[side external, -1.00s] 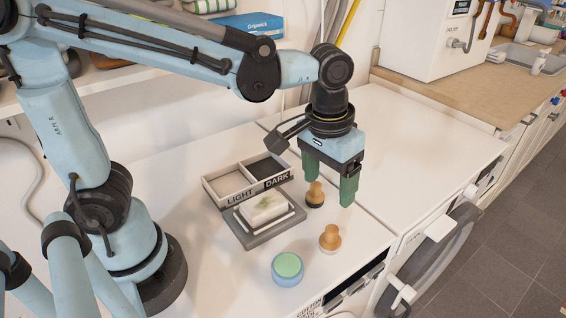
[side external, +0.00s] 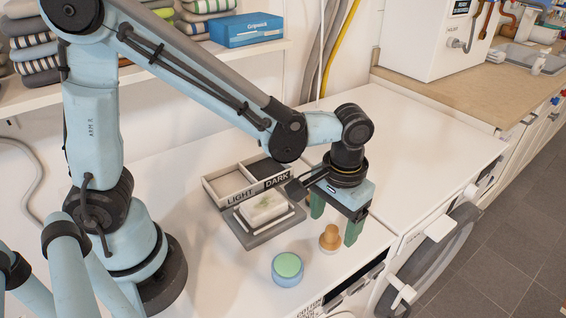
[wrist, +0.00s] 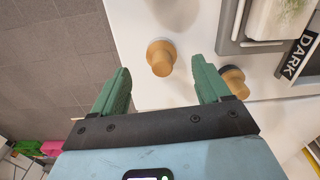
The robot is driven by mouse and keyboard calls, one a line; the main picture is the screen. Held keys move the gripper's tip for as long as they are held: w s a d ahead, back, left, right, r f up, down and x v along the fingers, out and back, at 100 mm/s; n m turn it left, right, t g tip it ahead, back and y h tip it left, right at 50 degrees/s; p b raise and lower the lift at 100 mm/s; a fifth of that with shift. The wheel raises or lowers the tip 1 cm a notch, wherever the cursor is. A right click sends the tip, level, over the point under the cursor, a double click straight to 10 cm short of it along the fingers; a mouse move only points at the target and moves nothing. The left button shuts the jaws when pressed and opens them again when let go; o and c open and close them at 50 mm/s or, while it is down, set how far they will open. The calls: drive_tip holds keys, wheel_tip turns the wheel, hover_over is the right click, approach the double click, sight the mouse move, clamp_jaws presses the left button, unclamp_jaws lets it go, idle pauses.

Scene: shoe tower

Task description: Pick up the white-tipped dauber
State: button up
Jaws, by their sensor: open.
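The white-tipped dauber (side external: 330,238) stands on the white worktop, its wooden knob up and its pale end down. In the wrist view it (wrist: 161,58) appears ahead of the gap between my fingers. My gripper (side external: 333,229) is open and empty, pointing down, low over the worktop by this dauber. In the wrist view my gripper (wrist: 161,68) has its green fingers spread to either side. A second dauber (wrist: 235,80) with a dark base shows just past the right finger; my gripper hides it in the side view.
A two-part box (side external: 229,185) labelled LIGHT and DARK stands behind, left of my gripper. In front of it a grey tray (side external: 247,240) holds a pale stained block (side external: 263,209). A blue jar (side external: 287,273) with a green top stands front left. The worktop behind right is clear.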

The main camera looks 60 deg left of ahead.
sight(333, 229)
drive_tip(key=shift+w+a+f, duration=0.15)
drive_tip(key=shift+f, duration=2.4)
drive_tip(key=c, duration=1.1)
